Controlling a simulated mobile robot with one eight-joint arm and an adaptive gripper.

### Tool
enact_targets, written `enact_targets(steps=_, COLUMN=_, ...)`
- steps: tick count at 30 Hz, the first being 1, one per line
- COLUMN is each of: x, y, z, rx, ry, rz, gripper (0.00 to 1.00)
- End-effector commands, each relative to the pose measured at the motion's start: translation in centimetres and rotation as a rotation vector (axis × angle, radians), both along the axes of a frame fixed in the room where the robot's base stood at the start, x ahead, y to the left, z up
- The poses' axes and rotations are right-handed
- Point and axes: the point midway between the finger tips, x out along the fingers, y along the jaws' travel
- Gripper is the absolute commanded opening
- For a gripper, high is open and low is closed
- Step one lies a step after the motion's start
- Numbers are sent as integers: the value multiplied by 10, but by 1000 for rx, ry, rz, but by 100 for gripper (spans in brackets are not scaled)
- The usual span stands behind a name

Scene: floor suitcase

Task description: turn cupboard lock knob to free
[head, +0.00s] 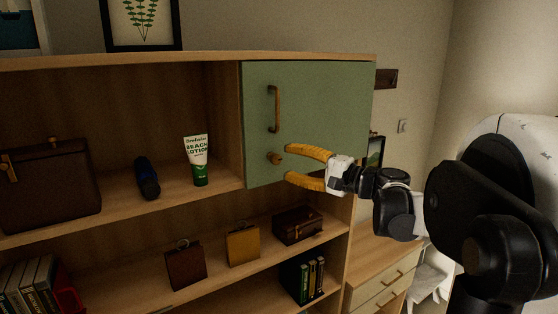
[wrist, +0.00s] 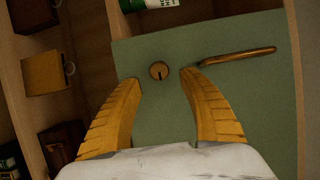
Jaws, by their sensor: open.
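The green cupboard door (head: 320,110) is closed at the upper right of the wooden shelf unit. Its small round brass lock knob (head: 274,158) sits below the vertical bar handle (head: 274,108). In the wrist view the knob (wrist: 158,70) shows a dark slot mark and lies just beyond and between my fingertips; the handle (wrist: 238,56) is to its right. My gripper (head: 288,165) has yellow ribbed fingers, spread open and empty, to the right of the knob in the head view. In the wrist view the fingers (wrist: 161,78) do not appear to touch the knob.
A brown case (head: 48,185) is farther left. Small boxes (head: 243,245) and books sit on lower shelves. A drawer unit (head: 385,280) stands at the lower right.

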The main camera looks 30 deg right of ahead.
Motion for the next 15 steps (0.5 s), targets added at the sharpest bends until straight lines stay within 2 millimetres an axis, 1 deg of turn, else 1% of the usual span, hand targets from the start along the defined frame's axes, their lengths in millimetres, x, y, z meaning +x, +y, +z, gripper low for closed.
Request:
enact_targets(steps=1, x=-12, y=-7, z=0, rx=0, ry=0, rz=-5, gripper=49)
enact_targets(steps=6, x=-43, y=-20, z=0, rx=0, ry=0, rz=-3, gripper=49)
enact_targets(steps=10, x=-59, y=-27, z=0, rx=0, ry=0, rz=-1, gripper=49)
enact_targets(steps=15, x=-66, y=-29, z=0, rx=0, ry=0, rz=1, gripper=49)
